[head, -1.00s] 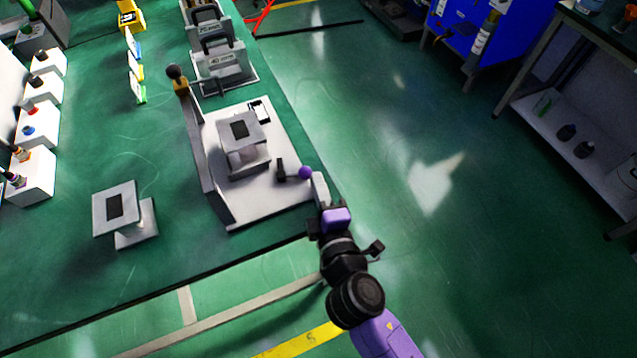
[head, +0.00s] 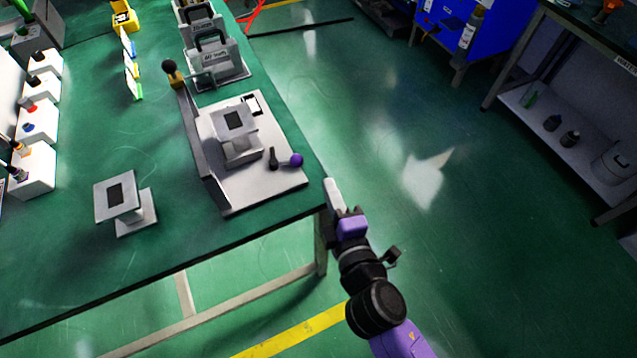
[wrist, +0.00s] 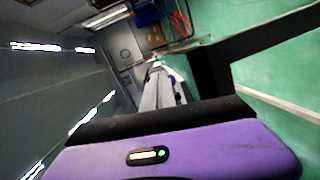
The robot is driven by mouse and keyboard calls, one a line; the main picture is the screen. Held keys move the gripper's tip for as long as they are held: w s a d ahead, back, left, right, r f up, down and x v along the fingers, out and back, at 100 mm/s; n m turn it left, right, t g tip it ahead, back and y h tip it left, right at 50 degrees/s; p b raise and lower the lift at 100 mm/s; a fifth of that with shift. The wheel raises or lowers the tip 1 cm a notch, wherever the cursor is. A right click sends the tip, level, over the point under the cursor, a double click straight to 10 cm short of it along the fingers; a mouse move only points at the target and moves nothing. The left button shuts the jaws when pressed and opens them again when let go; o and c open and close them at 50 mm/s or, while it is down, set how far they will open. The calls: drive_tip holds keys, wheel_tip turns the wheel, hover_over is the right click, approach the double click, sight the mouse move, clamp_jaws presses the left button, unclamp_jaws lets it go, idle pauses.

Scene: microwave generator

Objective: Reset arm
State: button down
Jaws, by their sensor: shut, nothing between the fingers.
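My arm ends in a purple and black wrist with my gripper (head: 333,193) just off the front right corner of the green table (head: 262,225). The pale fingers are shut with nothing between them and point toward the back of the room. They also show in the wrist view (wrist: 158,88), above my purple wrist housing. The gripper is apart from the grey fixture (head: 285,182), which has a lever with a purple ball knob (head: 296,160) at its right side.
A second grey stand (head: 118,203) is on the table's left. Labelled grey holders (head: 215,60) stand behind the fixture. White button boxes (head: 38,125) line the left edge. A workbench with a shelf (head: 570,135) is at right. The floor (head: 440,260) between is clear.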

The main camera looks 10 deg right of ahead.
drive_tip(key=s+d, duration=0.3)
drive_tip(key=d, duration=0.1)
drive_tip(key=shift+s+d+r, duration=0.3)
drive_tip(key=shift+s+r, duration=0.1)
drive_tip(key=shift+r, duration=0.05)
drive_tip(key=s+d+r+m, duration=0.2)
drive_tip(key=s+m, duration=0.4)
drive_tip(key=s, duration=0.3)
drive_tip(key=s+d+r+m+g+h, duration=0.1)
drive_tip(key=s+d+r+m, duration=0.1)
drive_tip(key=s+m, duration=0.3)
drive_tip(key=s+d+r+m, duration=0.2)
drive_tip(key=s+m, duration=0.4)
drive_tip(key=s, duration=0.7)
drive_tip(key=shift+s+d+r+m+g+h, duration=0.15)
drive_tip(key=shift+d+r+m+g+h, duration=0.2)
drive_tip(key=shift+r, duration=0.3)
